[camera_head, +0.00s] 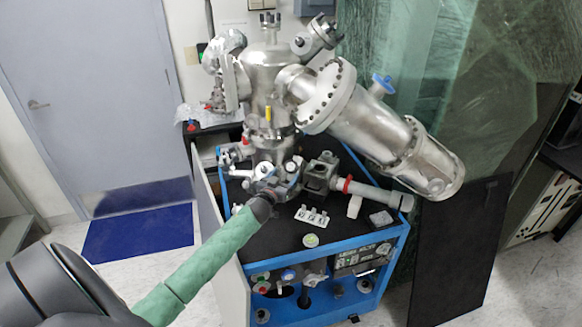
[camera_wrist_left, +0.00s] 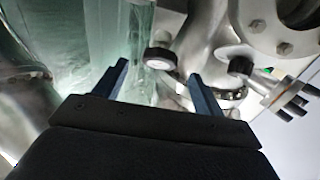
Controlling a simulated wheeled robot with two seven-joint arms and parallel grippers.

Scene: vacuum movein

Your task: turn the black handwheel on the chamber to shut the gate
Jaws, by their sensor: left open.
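The steel chamber (camera_head: 268,75) stands on the blue-framed cart in the head view. My left arm reaches in from the lower left, and its left gripper (camera_head: 272,187) is at the fittings low on the chamber. In the left wrist view the left gripper (camera_wrist_left: 159,71) is open, with its two fingers apart. A black round knob with a pale face (camera_wrist_left: 160,60) shows between and beyond the fingertips, and it may be the handwheel. Another black round part (camera_wrist_left: 240,65) is right of the fingers. I cannot tell whether a finger touches either. The handwheel is not clear in the head view.
A large steel cylinder (camera_head: 370,125) with a blue handle (camera_head: 382,84) slants to the right. A pipe (camera_head: 375,193) and small parts (camera_head: 312,216) are on the black cart top (camera_head: 300,238). Green sheeting (camera_head: 450,60) hangs behind at the right.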

